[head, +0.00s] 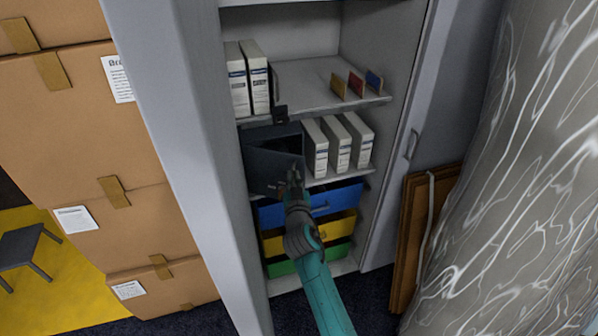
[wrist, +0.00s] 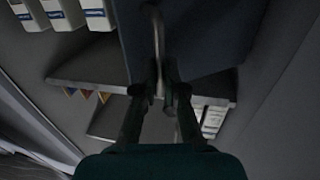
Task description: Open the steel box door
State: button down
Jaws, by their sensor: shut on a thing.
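The steel box (head: 260,134) is dark blue-grey and sits on the middle shelf of a grey cabinet. Its door (head: 268,173) faces out and appears partly open, with a dark gap behind its top edge. My gripper (head: 293,178) is at the right part of the door and hides its handle in the head view. In the wrist view the door (wrist: 200,35) is a dark panel, and the light bar handle (wrist: 157,42) runs down between the fingertips (wrist: 166,82). My gripper is shut on this handle.
White binders (head: 338,145) stand right of the box. More binders (head: 248,78) and small coloured cards (head: 355,84) are above. Blue (head: 330,200), yellow and green drawers are below. The cabinet door (head: 420,130) stands open at right; cardboard boxes (head: 80,130) are stacked left.

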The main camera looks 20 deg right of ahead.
jog(key=shift+s+a+r, duration=0.1)
jog(key=shift+s+a, duration=0.15)
jog(key=shift+a, duration=0.5)
jog(key=shift+s+a+r, duration=0.1)
jog(key=shift+s+a, duration=0.2)
jog(key=shift+a, duration=0.4)
jog(key=shift+s+a+r, duration=0.1)
jog(key=shift+s+a, duration=0.15)
jog(key=shift+a, duration=0.5)
jog(key=c, duration=1.2)
grip_release()
jog(key=shift+w+f, duration=0.1)
jog(key=shift+c, duration=0.2)
jog(key=shift+d+f, duration=0.1)
jog(key=shift+d, duration=0.05)
jog(key=v, duration=1.2)
jog(key=shift+d, duration=0.1)
